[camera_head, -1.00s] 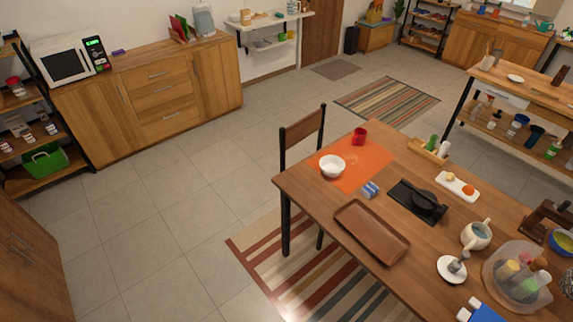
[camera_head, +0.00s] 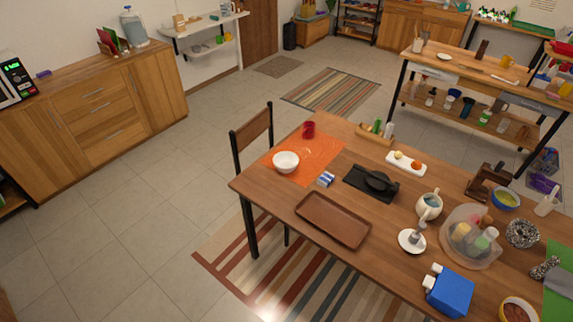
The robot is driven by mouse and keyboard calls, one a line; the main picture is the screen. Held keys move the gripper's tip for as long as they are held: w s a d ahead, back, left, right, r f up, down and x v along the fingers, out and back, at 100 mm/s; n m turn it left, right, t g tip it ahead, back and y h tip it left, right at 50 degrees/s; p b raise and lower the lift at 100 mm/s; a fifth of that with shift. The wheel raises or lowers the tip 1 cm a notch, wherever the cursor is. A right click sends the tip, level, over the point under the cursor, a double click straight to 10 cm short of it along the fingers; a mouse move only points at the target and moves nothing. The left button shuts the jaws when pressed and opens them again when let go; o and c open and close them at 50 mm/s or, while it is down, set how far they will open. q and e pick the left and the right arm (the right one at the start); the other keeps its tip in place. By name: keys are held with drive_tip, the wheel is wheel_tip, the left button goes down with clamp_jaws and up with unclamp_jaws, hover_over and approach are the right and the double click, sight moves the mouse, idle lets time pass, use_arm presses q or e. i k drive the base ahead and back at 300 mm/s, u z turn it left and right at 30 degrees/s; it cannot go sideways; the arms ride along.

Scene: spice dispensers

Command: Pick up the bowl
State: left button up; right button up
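A white bowl (camera_head: 286,162) stands upright on an orange placemat (camera_head: 312,148) near the left corner of the wooden dining table (camera_head: 268,191). It looks empty. Another bowl, yellow and blue (camera_head: 505,199), stands toward the table's right side, and a further bowl with brown contents (camera_head: 517,312) is cut by the bottom edge. Neither of my grippers shows in the head view.
The table also holds a red mug (camera_head: 308,130), a brown tray (camera_head: 333,220), a black pan (camera_head: 374,181) and a blue box (camera_head: 450,292). A wooden chair (camera_head: 251,135) stands at its left end. Open tiled floor (camera_head: 150,220) lies left of the table.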

sight(285, 162)
drive_tip(key=u, duration=1.2)
drive_tip(key=i, duration=1.7)
drive_tip(key=z, duration=2.9)
